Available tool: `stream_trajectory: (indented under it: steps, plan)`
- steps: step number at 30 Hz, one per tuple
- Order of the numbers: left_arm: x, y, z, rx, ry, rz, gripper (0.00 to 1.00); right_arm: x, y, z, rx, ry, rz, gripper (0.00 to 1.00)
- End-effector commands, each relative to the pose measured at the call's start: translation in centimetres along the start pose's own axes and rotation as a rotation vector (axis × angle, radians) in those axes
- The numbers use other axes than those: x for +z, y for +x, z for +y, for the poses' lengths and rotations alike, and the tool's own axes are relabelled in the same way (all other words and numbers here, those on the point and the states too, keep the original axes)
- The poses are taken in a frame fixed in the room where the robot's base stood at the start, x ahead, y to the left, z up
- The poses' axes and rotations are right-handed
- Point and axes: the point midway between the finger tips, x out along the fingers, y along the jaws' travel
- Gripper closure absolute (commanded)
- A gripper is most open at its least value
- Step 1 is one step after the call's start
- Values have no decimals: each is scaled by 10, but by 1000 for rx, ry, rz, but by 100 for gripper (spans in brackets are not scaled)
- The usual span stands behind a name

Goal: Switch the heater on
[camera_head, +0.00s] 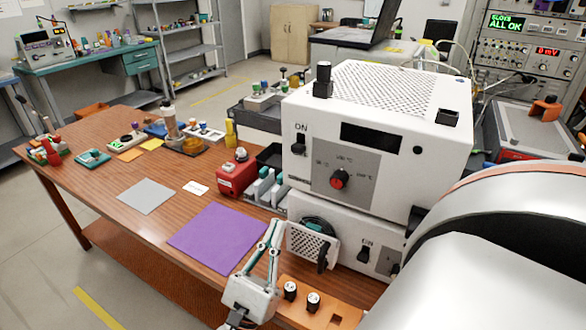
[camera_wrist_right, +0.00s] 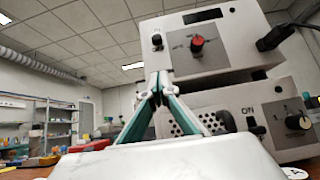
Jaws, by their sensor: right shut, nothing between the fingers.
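The heater is a white box (camera_head: 440,170) with a perforated top, a dark display, and a grey dial plate marked in °C around a red knob (camera_head: 339,179). Its black switch (camera_head: 298,144), under the word ON, is at the left of its front. In the right wrist view the heater (camera_wrist_right: 228,62) fills the upper right, with the switch (camera_wrist_right: 157,41) and red knob (camera_wrist_right: 196,44) visible. The display is dark. My right gripper (camera_head: 275,224) is shut and empty, below and left of the switch, apart from it, fingers pointing up. My left gripper is out of view.
A second white unit (camera_head: 340,222) under the heater has its own ON switch (camera_head: 363,254) and a grille. A purple mat (camera_head: 217,238), red device (camera_head: 237,176) and orange block (camera_head: 345,312) with black-capped vials are nearby. The table (camera_head: 110,195) is open at the front left.

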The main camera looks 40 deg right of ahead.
Motion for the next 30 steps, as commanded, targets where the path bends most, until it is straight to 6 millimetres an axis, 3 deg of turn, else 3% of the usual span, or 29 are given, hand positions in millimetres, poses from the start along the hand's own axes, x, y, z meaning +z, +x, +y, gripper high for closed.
stream_trajectory:
  steps: [8, 23, 30]
  plan:
    - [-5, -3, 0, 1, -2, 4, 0, 2, 11, 0, -1, -2, -4, 100]
    - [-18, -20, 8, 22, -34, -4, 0, 4, 104, 0, -1, -1, -5, 100]
    - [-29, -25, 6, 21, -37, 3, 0, 24, 124, 0, 1, -1, -2, 100]
